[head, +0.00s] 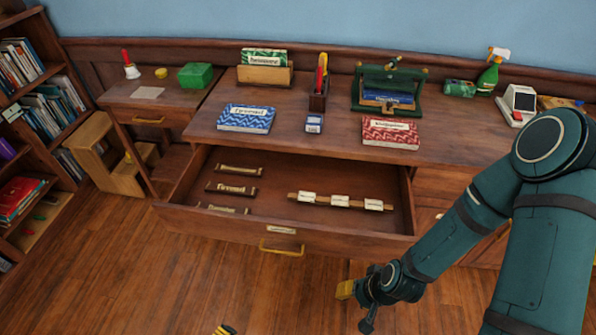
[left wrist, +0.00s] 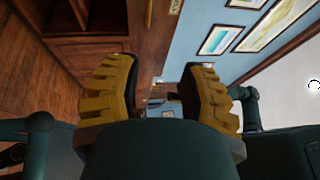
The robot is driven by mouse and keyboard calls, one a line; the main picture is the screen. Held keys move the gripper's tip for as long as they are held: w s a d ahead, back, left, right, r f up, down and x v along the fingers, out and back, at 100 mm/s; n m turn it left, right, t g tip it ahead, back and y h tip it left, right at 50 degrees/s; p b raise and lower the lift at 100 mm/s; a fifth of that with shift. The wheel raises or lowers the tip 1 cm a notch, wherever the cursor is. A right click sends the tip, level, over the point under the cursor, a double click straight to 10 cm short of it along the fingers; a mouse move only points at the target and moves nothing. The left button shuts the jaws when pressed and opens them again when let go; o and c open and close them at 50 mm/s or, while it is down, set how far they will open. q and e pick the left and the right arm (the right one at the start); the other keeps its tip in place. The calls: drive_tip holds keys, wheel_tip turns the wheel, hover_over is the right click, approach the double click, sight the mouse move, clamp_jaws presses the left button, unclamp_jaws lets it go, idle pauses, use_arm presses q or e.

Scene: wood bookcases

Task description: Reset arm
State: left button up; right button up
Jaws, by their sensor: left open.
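My left gripper (head: 225,329) shows only as yellow fingertips at the bottom edge of the head view; its arm is out of frame. In the left wrist view its two ribbed yellow fingers (left wrist: 168,95) stand apart with nothing held between them. My right arm enters the head view from the right and reaches down in front of the desk. Its gripper (head: 346,289) is low over the floor, to the right of the open drawer's handle. It is seen from the side, so its opening is unclear.
The desk's wide drawer (head: 225,223) is pulled out, holding several bars and a strip with white labels. A bookcase (head: 60,35) is at left. The front floor is clear.

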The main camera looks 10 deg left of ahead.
use_arm(q)
drive_tip(key=s+d+r+m+g+h, duration=0.1)
drive_tip(key=d+r+m+g+h, duration=0.3)
drive_tip(key=m+g, duration=0.65)
drive_tip(key=s+d+m+g+h, duration=0.1)
drive_tip(key=d+m+g+h, duration=0.1)
drive_tip(key=d+m+g, duration=0.65)
drive_tip(key=w+r+m+t+y, duration=0.1)
drive_tip(key=w+r+m+y, duration=0.3)
drive_tip(key=m, duration=0.9)
drive_tip(key=w+r+m+t+y, duration=0.1)
drive_tip(key=w+r+m+y, duration=0.3)
drive_tip(key=m, duration=1)
drive_tip(key=w+y, duration=0.2)
drive_tip(key=w, duration=0.2)
drive_tip(key=shift+t+y, duration=0.3)
drive_tip(key=shift+y, duration=0.1)
drive_tip(key=shift+w+a, duration=0.1)
